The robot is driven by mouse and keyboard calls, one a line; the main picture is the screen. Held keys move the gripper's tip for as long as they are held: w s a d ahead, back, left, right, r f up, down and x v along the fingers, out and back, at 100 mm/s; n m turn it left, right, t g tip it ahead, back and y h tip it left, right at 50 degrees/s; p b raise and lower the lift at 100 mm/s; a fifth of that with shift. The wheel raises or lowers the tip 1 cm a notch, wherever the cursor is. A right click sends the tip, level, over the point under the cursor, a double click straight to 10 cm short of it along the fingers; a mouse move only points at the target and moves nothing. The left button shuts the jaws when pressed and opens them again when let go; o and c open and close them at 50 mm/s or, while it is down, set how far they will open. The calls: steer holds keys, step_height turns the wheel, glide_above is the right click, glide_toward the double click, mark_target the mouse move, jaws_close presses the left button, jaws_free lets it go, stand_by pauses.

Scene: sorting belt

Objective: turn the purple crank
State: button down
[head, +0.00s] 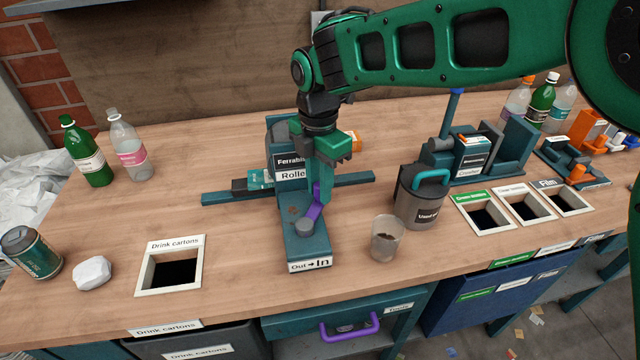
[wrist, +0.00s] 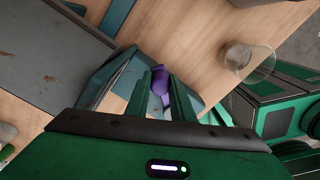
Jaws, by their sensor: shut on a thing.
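The purple crank (head: 315,208) is on top of the teal roller machine (head: 306,243), beside a grey round knob and above the "Out → In" label. My gripper (head: 322,180) reaches down from above and is shut on the crank's upper end. In the wrist view the purple crank (wrist: 159,80) shows between the two green fingers (wrist: 160,100). The fingers and palm hide part of the crank there.
A clear cup (head: 387,238) and a grey bin with a teal handle (head: 421,195) stand right of the machine. The drink cartons hole (head: 152,290) is at left. Bottles (head: 127,145) stand at back left. The bench front between the hole and machine is clear.

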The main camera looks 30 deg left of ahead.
steer(key=c, duration=1.5)
jaws_free()
steer(key=shift+w+r, duration=0.1)
steer(key=shift+c, duration=0.2)
step_height(320, 180, up, 11)
steer(key=shift+w, duration=0.15)
